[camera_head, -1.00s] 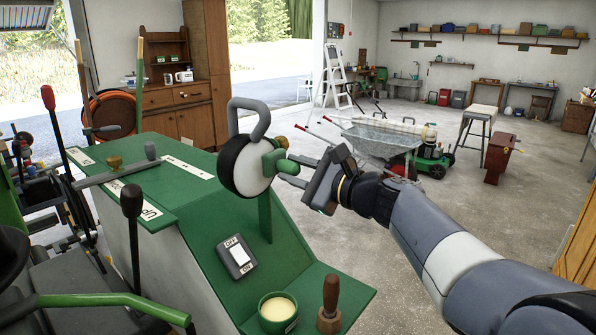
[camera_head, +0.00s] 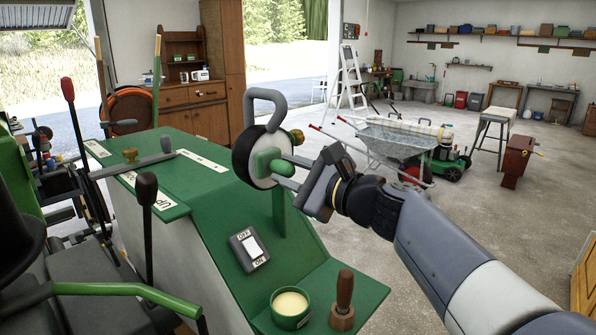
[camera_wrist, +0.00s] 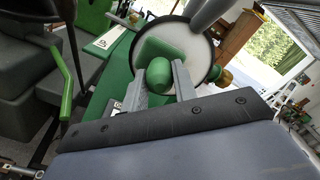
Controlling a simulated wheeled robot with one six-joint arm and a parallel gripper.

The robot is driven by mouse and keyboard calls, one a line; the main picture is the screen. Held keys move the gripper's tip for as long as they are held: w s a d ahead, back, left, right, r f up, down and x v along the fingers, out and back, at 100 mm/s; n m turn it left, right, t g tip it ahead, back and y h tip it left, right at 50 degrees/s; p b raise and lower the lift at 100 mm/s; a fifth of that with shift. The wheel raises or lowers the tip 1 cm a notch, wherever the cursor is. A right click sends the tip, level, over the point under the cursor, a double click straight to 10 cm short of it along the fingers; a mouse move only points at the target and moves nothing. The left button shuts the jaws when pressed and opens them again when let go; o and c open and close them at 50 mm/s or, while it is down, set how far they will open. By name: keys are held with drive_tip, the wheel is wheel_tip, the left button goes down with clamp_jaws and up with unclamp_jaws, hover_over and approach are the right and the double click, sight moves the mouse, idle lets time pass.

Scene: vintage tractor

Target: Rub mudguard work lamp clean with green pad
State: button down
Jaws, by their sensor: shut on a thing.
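The mudguard work lamp (camera_head: 246,166) is a round black housing with a pale face, a grey loop handle on top and a brass knob at its side. It stands on a green post on the green mudguard. My gripper (camera_head: 285,175) is shut on the green knob of the green pad (camera_head: 263,160). The pad lies over the middle of the lamp face and looks to be against it. In the wrist view the fingers (camera_wrist: 160,78) hold the knob, with the green pad (camera_wrist: 152,48) behind it and white lamp face (camera_wrist: 195,50) showing to its right.
On the mudguard below the lamp are an OFF/ON switch (camera_head: 248,249), a green tub of cream-coloured stuff (camera_head: 290,304) and a wooden-handled tool (camera_head: 343,300). Levers (camera_head: 148,225) stand to the left. A wheelbarrow (camera_head: 398,142) is on the open floor behind my arm.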

drive_tip(key=shift+s+a, duration=0.55)
drive_tip(key=shift+s, duration=0.1)
drive_tip(key=shift+b, duration=0.35)
drive_tip(key=shift+d, duration=0.1)
drive_tip(key=w+d, duration=0.5)
drive_tip(key=w, duration=0.1)
drive_tip(key=shift+s+a+f+b, duration=0.15)
drive_tip(key=shift+s+a+b, duration=0.5)
drive_tip(key=shift+s+a, duration=0.75)
drive_tip(key=shift+s+a+f+b, duration=0.1)
drive_tip(key=shift+s+a+b, duration=0.55)
drive_tip(key=shift+s+a, duration=0.75)
drive_tip(key=shift+s+d, duration=0.15)
drive_tip(key=shift+d, duration=0.15)
drive_tip(key=w+d, duration=0.4)
drive_tip(key=w, duration=0.2)
drive_tip(key=shift+d, duration=0.25)
